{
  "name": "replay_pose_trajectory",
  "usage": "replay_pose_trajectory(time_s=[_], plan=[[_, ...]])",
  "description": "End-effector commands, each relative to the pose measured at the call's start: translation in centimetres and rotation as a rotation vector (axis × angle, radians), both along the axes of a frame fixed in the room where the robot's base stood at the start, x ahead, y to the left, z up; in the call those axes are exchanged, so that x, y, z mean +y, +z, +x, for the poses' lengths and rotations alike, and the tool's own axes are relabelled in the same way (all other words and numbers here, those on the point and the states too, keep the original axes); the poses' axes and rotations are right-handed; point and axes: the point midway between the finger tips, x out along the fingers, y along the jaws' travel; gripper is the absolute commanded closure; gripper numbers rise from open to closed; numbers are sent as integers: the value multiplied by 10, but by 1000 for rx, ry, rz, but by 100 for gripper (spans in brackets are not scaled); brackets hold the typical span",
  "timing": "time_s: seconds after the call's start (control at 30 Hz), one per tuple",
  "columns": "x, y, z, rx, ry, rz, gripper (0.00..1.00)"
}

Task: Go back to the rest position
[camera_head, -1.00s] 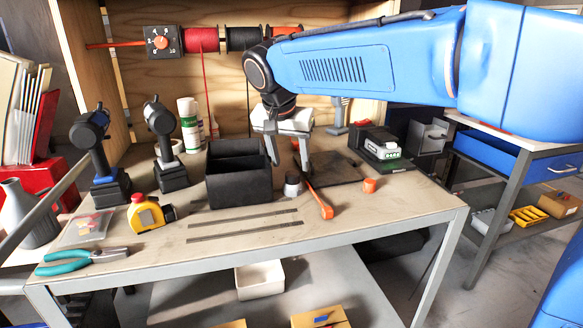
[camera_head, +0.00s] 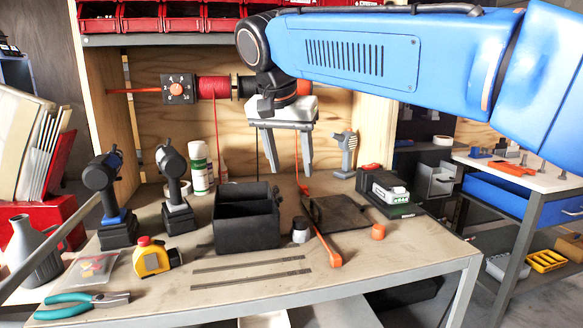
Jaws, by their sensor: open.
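My gripper (camera_head: 289,172) hangs from my blue arm above the back of the workbench (camera_head: 215,294). Its two fingers point down, spread apart, with nothing between them. It is clear of the bench top, above and behind the black open box (camera_head: 245,222) and the small grey cup (camera_head: 300,230). An orange strip-like tool (camera_head: 325,243) lies on the bench just right of the cup, beside a dark flat plate (camera_head: 340,214).
Two drills (camera_head: 108,200) (camera_head: 176,187), a yellow tape measure (camera_head: 152,258) and teal pliers (camera_head: 75,303) occupy the left. A battery charger (camera_head: 390,195) sits at right. Spools (camera_head: 213,88) and red bins (camera_head: 183,17) are behind my arm. The front right bench top is clear.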

Motion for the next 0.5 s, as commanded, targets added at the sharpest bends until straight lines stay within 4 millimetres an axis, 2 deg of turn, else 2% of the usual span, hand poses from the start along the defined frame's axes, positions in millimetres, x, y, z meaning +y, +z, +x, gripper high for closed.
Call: replay_pose_trajectory(time_s=[0.27, 0.37, 0.5], plan=[[-4, -1, 0, 1, 1, 0, 48], [-22, -6, -2, 6, 13, 1, 48], [-71, -23, -13, 23, 48, 0, 48]])
